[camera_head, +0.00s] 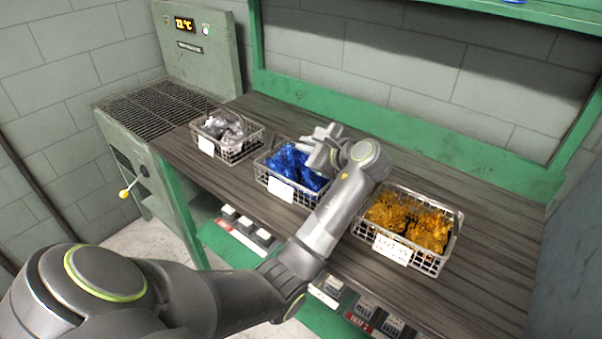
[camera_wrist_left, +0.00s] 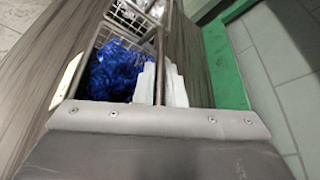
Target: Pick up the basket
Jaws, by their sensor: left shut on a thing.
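Three wire baskets stand in a row on the dark wooden bench. My left gripper (camera_head: 320,148) is at the back right of this basket. In the left wrist view the pale fingers (camera_wrist_left: 160,85) close on a thin metal bar, which looks like the basket's handle or rim, beside the blue contents (camera_wrist_left: 118,70). The basket appears to rest on the bench. My right gripper is in neither view.
A basket of silver pieces (camera_head: 236,157) stands to the left and one of gold pieces (camera_head: 420,258) to the right, close to my left forearm. A grey machine with a grate (camera_head: 160,105) is at the far left. A green rail (camera_head: 420,135) runs along the back.

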